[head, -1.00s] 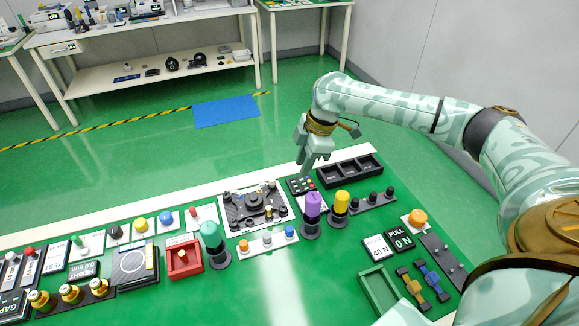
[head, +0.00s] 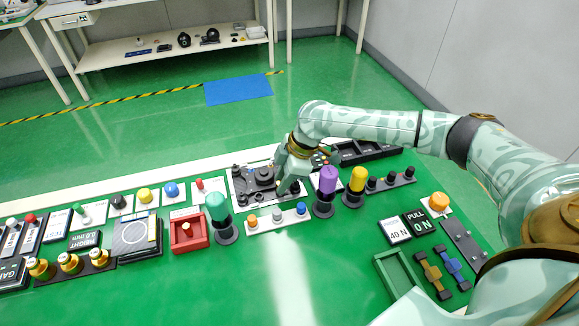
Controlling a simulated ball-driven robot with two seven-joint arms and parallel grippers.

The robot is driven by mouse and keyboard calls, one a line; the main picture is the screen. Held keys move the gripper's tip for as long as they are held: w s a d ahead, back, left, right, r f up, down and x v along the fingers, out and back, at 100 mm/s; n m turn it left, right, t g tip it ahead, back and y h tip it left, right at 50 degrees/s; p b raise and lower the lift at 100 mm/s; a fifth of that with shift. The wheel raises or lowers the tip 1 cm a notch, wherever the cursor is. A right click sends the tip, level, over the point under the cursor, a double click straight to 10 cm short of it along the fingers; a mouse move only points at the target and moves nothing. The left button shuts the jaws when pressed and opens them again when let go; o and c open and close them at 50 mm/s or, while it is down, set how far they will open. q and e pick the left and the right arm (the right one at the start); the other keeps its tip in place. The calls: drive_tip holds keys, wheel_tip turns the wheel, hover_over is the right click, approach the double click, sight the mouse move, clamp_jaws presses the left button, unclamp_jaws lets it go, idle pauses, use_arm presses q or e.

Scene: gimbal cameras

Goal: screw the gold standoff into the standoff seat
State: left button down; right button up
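The black fixture (head: 240,186) with round parts stands on a white mat in the middle of the bench. My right gripper (head: 286,189) points down at the right part of this fixture. Its fingers cover the spot where a small pale-gold post stood earlier. I cannot make out the gold standoff or the standoff seat there, nor whether the fingers are open or closed on something. Larger gold-topped pieces (head: 70,263) stand in a black rack at the left; I cannot tell if they are standoffs. My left gripper is out of view.
Close to the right gripper stand a purple-topped post (head: 328,180) and a yellow-topped post (head: 357,181). A teal-topped post (head: 217,207) and a red tray (head: 188,245) are left of the fixture. A black compartment tray (head: 375,151) lies behind. The front middle is clear.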

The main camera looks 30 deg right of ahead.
drive_tip(key=shift+x, duration=0.8)
clamp_jaws()
unclamp_jaws()
drive_tip(key=shift+r, duration=0.15)
